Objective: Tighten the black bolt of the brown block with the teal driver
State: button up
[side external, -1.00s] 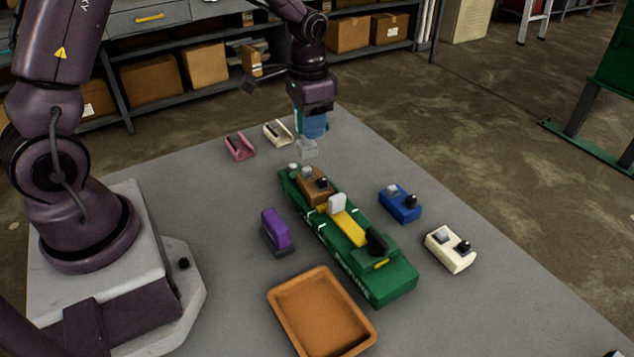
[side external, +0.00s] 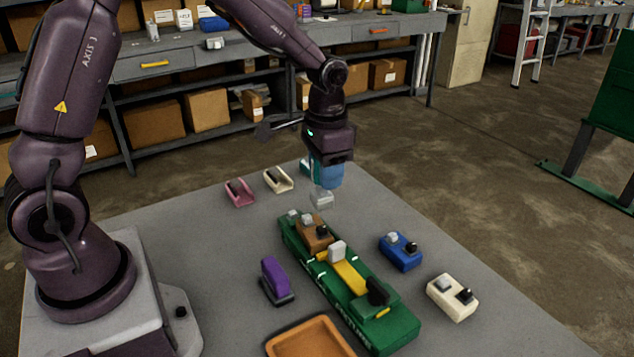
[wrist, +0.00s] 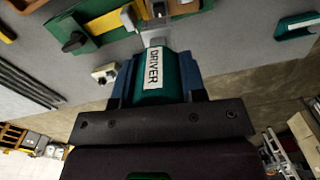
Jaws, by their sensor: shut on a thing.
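My gripper (side external: 325,174) is shut on the teal driver, which shows with a "DRIVER" label in the wrist view (wrist: 154,75). The driver points down, and its grey tip (side external: 321,198) hangs above the brown block (side external: 308,236), with a gap between. The brown block sits in the far end of the green fixture (side external: 395,333). It carries a grey piece and the black bolt (side external: 322,231). The tip is roughly over the bolt side of the block in the side view. The wrist view shows the brown block (wrist: 184,7) only partly, at the top edge.
A blue block (side external: 400,256) and a cream block (side external: 451,300) stand right of the fixture. A purple-topped item (side external: 275,278) stands left, and an orange tray (side external: 285,345) in front. Pink (side external: 239,195) and cream (side external: 278,182) holders lie at the back left. Shelving stands behind.

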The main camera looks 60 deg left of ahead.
aim_at(325, 193)
jog(key=shift+f, duration=2.5)
jog(key=shift+f, duration=0.95)
jog(key=m, duration=0.3)
jog(key=shift+d+m, duration=0.1)
jog(key=shift+m, duration=0.9)
jog(key=shift+s+m, duration=0.1)
jog(key=shift+m, duration=0.8)
